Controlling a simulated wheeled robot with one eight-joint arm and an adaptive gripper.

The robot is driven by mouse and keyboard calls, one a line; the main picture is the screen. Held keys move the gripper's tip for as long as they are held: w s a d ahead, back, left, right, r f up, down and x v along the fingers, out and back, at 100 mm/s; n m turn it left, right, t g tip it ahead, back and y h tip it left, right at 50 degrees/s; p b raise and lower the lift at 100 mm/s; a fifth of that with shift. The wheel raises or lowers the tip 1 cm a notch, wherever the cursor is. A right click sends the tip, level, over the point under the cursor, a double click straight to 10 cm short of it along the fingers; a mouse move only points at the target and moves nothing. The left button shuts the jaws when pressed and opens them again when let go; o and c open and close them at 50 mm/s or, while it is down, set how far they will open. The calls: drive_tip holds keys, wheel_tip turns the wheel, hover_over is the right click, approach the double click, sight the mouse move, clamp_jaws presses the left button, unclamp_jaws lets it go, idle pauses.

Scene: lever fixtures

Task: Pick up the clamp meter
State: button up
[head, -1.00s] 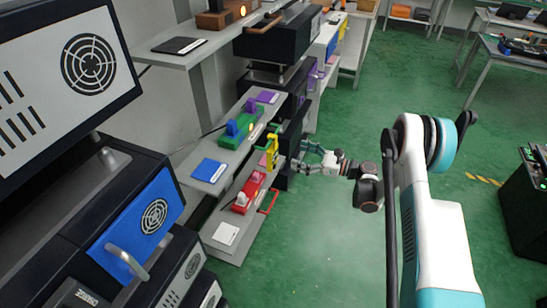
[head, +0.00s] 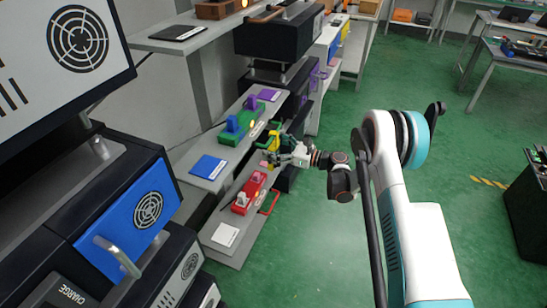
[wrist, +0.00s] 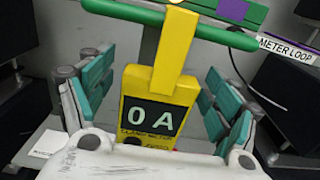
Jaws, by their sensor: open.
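The yellow clamp meter (wrist: 189,88) is in the middle of the wrist view, with a dark face reading "0 A" and its name printed below. Its narrow yellow upper part passes in front of a green bar (wrist: 226,38). My gripper (wrist: 157,80) is open, with one green-padded finger on each side of the meter and gaps visible between. The meter's lower end is partly hidden by my gripper's body. In the head view my gripper (head: 284,150) is at the meter (head: 273,142), beside the shelf edge; the meter is small and partly covered there.
A "METER LOOP" label (wrist: 288,48) is right of the bar. A red fixture with a red handle (head: 247,194) sits on the lower shelf, close to my gripper. A green fixture (head: 232,138) with blue and purple parts is on the shelf above. Green floor (head: 310,235) is open to the right.

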drive_tip(key=c, duration=1.4)
drive_tip(key=shift+r, duration=0.15)
